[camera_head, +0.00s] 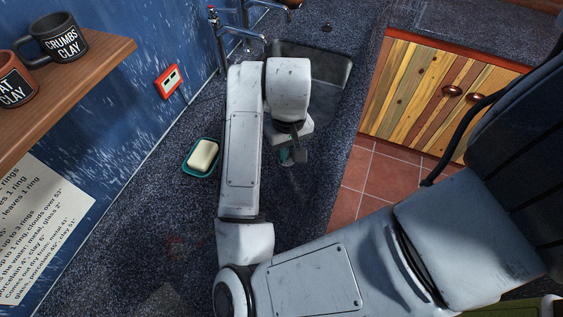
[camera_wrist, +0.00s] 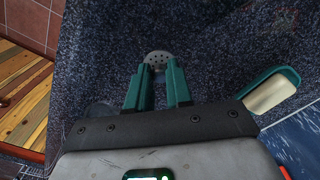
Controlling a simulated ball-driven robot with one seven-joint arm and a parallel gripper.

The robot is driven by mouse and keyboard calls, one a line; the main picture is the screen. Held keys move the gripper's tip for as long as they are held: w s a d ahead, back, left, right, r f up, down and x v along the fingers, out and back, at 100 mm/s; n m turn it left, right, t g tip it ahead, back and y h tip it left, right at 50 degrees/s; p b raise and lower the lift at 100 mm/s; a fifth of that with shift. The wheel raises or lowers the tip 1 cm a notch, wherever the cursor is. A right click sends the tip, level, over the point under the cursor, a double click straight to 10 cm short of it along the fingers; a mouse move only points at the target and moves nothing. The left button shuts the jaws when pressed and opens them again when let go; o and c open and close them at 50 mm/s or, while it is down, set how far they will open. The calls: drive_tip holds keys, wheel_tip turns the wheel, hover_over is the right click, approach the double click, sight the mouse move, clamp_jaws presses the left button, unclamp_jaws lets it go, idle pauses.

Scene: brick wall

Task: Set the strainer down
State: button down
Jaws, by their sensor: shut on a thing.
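The strainer (camera_wrist: 158,57) is a small grey disc with several holes. In the wrist view it shows at the tips of the two teal fingers of my gripper (camera_wrist: 158,73), which is shut on it. The fingers hide part of the strainer. In the head view my gripper (camera_head: 288,157) is over the dark speckled counter (camera_head: 285,200), in front of the sink, and my arm hides most of it. I cannot tell whether the strainer touches the counter.
A teal soap dish (camera_head: 188,164) with a pale bar of soap (camera_head: 203,155) lies on the counter to the left. The dark sink (camera_head: 335,68) and tap (camera_head: 240,33) are behind. A wooden shelf (camera_head: 95,75) with mugs is at left. The counter's right edge drops to red floor tiles (camera_head: 385,182).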

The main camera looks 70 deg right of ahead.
drive_tip(key=shift+w+a+f, duration=0.15)
drive_tip(key=shift+w+f, duration=0.2)
drive_tip(key=shift+f, duration=0.1)
drive_tip(key=f, duration=0.3)
drive_tip(key=shift+w+a, duration=0.1)
drive_tip(key=shift+w, duration=0.2)
drive_tip(key=shift+f, duration=0.3)
drive_tip(key=shift+f+b, duration=0.2)
drive_tip(key=shift+b, duration=0.2)
drive_tip(key=c, duration=1)
unclamp_jaws()
wheel_tip(320, 180, up, 12)
drive_tip(key=p, duration=0.3)
drive_tip(key=shift+r, duration=0.2)
